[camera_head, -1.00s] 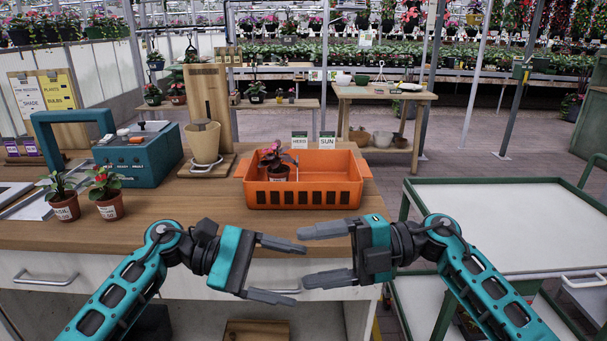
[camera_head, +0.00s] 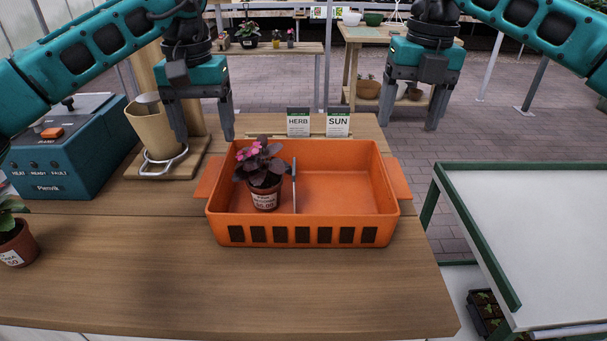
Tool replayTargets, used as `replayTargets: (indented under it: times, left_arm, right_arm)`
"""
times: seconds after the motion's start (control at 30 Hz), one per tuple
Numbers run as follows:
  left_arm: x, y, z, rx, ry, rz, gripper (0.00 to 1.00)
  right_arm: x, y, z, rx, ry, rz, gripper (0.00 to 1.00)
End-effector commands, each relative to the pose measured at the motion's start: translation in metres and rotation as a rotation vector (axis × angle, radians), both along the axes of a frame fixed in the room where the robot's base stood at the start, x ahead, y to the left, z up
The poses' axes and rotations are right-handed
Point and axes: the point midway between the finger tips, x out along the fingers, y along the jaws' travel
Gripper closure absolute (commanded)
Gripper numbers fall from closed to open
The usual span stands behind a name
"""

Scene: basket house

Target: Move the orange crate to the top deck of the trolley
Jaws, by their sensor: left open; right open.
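The orange crate (camera_head: 345,237) sits on the wooden bench, with a tab handle on its left and right ends. A potted plant with dark leaves and pink flowers (camera_head: 264,176) stands in its left compartment, beside a thin divider; the right compartment looks empty. The trolley's white top deck (camera_head: 545,225), green-edged, is at the right, apart from the bench, and its visible part is bare. My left gripper (camera_head: 206,138) is open, pointing down, above and behind the crate's left handle. My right gripper (camera_head: 419,126) is open, pointing down, above and beyond the right handle. Both are empty.
A teal box with buttons (camera_head: 65,155) and a beige pot on a stand (camera_head: 155,135) are left of the crate. HERB (camera_head: 298,122) and SUN (camera_head: 338,123) signs stand behind it. A small potted plant (camera_head: 14,243) is at the left edge. The front bench top (camera_head: 230,290) is clear.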

Motion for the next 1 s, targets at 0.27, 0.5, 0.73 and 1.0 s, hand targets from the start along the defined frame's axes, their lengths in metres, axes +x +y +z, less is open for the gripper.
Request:
replayTargets:
  times: [0.27,0.5,0.73,1.0]
  left_arm:
    - [0.001,0.003,0.003,0.013,-0.005,0.001,0.26]
    - [0.001,0.003,-0.006,0.012,-0.003,0.001,0.26]
    - [0.000,0.003,-0.044,0.012,0.000,0.002,0.26]
    - [0.000,0.002,-0.095,0.010,-0.001,0.002,0.26]
  right_arm:
    - [0.001,-0.003,0.003,-0.014,-0.006,-0.006,0.27]
    - [0.001,-0.003,-0.006,-0.013,-0.004,-0.005,0.27]
    - [0.000,-0.001,-0.043,-0.013,-0.003,-0.006,0.27]
    - [0.000,0.002,-0.095,-0.013,-0.002,-0.005,0.27]
